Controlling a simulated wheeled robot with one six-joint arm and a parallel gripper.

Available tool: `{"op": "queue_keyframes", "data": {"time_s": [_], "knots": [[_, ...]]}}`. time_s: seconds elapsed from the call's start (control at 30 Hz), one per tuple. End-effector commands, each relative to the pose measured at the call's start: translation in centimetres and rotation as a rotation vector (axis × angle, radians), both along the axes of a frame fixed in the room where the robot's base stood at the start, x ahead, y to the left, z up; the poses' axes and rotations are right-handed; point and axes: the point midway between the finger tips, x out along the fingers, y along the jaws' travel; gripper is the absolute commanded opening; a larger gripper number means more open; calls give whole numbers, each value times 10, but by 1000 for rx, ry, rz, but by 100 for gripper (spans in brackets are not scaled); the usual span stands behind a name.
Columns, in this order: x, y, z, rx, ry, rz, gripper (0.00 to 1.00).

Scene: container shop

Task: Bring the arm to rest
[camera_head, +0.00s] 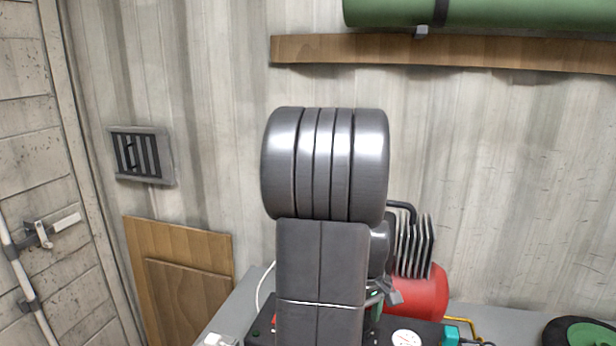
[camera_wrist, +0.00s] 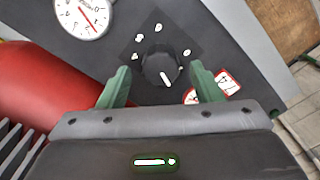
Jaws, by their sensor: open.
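My arm stands upright in the middle of the head view and hides part of the bench behind it. My gripper (camera_wrist: 158,88) shows in the wrist view with its two green fingers spread apart. Between and just beyond the fingers is a black rotary knob (camera_wrist: 160,70) with a white pointer line, on a dark panel (camera_wrist: 122,45) with white marks around the knob. Nothing is held between the fingers. I cannot tell from this view how far the fingertips are from the knob.
A gauge (camera_wrist: 82,17) and a red-edged dial (camera_wrist: 222,88) flank the knob. A red tank (camera_head: 423,292) with a finned part (camera_head: 412,246) stands right of my arm. A wooden shelf (camera_head: 430,52) carries a green roll (camera_head: 480,12). Wooden boards (camera_head: 180,240) lean at left.

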Motion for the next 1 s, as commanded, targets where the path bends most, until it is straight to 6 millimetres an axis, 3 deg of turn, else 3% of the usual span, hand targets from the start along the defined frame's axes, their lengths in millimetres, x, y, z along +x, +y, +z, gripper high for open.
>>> {"op": "queue_keyframes", "data": {"time_s": [0.2, 0.67, 1.0], "knots": [[0, 0, 17, 0, 0, -3, 59], [-2, 2, 18, 1, 0, -6, 59], [-27, 20, 13, 12, -6, -34, 59]]}}
